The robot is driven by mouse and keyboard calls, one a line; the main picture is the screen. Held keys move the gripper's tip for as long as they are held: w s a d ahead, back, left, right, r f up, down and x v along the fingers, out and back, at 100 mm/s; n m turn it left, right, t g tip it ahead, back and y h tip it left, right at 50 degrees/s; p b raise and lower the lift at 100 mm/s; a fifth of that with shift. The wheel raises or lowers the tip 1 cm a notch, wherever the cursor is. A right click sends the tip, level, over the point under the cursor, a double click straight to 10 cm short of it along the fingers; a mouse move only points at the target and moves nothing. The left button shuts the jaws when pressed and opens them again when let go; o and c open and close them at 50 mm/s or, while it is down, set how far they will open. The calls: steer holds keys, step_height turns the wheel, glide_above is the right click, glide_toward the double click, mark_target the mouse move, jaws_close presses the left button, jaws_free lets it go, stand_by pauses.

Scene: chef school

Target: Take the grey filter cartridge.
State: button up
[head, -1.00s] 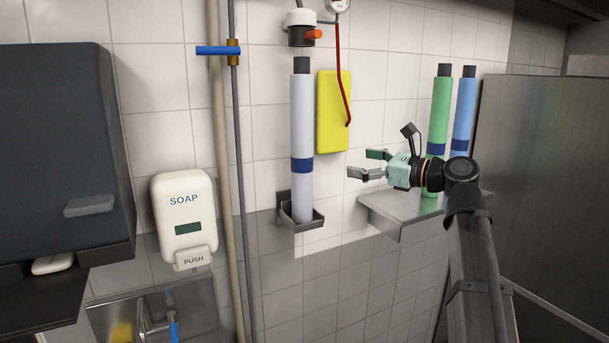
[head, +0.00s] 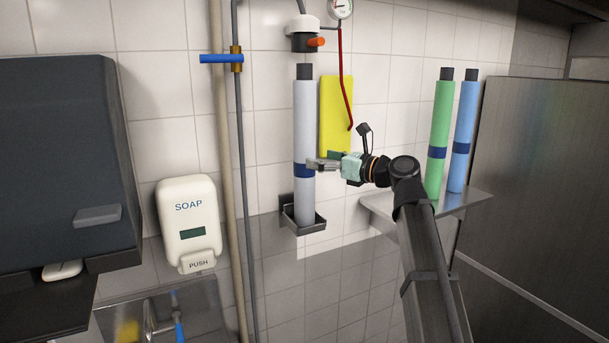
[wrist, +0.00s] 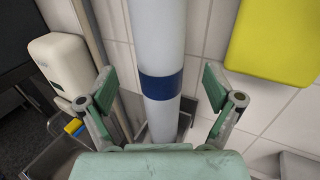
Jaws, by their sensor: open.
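The grey filter cartridge (head: 304,125) stands upright in a small metal wall bracket (head: 290,218), with a dark cap on top and a dark blue band at mid-height. My gripper (head: 312,164) is at the height of the band, coming from the right. In the wrist view the cartridge (wrist: 158,35) runs up the middle, between the two spread fingers of my gripper (wrist: 160,90). A gap shows on each side of it there. The gripper is open and holds nothing.
A green cartridge (head: 438,135) and a blue cartridge (head: 462,135) stand on a metal shelf (head: 385,208) to the right. A filter head (head: 304,32) hangs above the grey cartridge. A yellow panel (head: 336,115) is behind the gripper. Pipes and a soap dispenser (head: 189,222) are left.

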mark_target(304, 154)
steer(key=shift+p+x, duration=1.2)
steer(key=shift+x, duration=1.7)
steer(key=c, duration=1.6)
jaws_close()
steer(key=shift+r, duration=0.15)
